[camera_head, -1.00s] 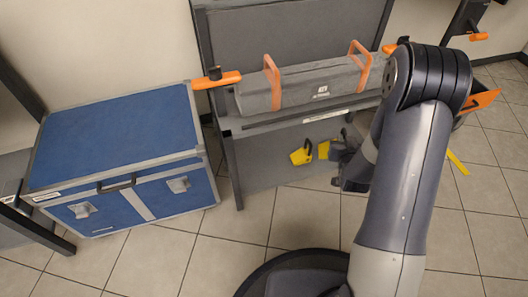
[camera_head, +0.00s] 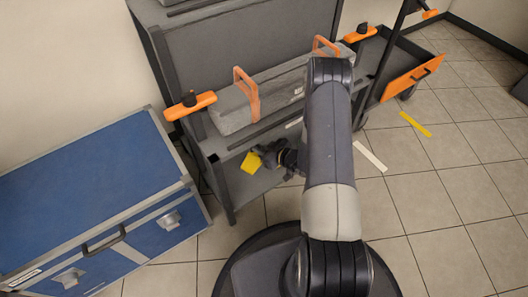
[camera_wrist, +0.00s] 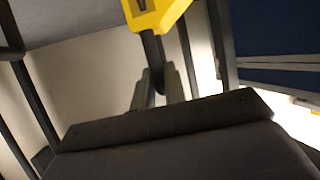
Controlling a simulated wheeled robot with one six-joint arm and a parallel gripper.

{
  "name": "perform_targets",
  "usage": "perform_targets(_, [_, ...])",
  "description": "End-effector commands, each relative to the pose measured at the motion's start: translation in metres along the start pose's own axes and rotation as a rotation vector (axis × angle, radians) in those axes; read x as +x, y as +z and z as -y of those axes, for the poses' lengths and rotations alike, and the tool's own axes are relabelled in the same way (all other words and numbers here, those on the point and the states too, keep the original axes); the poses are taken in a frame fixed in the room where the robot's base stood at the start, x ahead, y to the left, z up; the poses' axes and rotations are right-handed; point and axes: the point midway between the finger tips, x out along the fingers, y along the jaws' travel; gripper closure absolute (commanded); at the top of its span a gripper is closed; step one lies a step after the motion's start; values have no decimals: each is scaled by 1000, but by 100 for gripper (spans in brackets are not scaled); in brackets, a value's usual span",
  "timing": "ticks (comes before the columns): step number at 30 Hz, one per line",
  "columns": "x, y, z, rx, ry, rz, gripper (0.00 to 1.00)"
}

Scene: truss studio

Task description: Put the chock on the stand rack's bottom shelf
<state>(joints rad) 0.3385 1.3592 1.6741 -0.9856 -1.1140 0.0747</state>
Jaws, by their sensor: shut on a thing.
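The yellow chock (camera_head: 251,162) is in front of the dark grey rack, level with its lower part in the picture. In the wrist view the chock (camera_wrist: 157,12) is at the top, cut off by the edge. My gripper (camera_head: 278,158) is just right of the chock in the head view. In the wrist view its fingers (camera_wrist: 157,90) are shut around a dark part, seemingly a handle, below the yellow body. The rack's bottom shelf (camera_head: 225,190) is behind and below the chock. I cannot tell whether the chock touches it. My arm hides the shelf's right part.
A blue chest (camera_head: 85,200) stands close at left. An orange-fronted cart (camera_head: 410,78) is at right. The floor at right is mostly open.

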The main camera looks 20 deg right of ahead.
Motion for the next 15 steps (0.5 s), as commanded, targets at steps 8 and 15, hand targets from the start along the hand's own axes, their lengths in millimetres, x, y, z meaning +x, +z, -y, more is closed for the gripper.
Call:
perform_targets(8, [16, 36, 1, -1, 1, -1, 100])
perform_targets(15, [27, 64, 1, 0, 1, -1, 100])
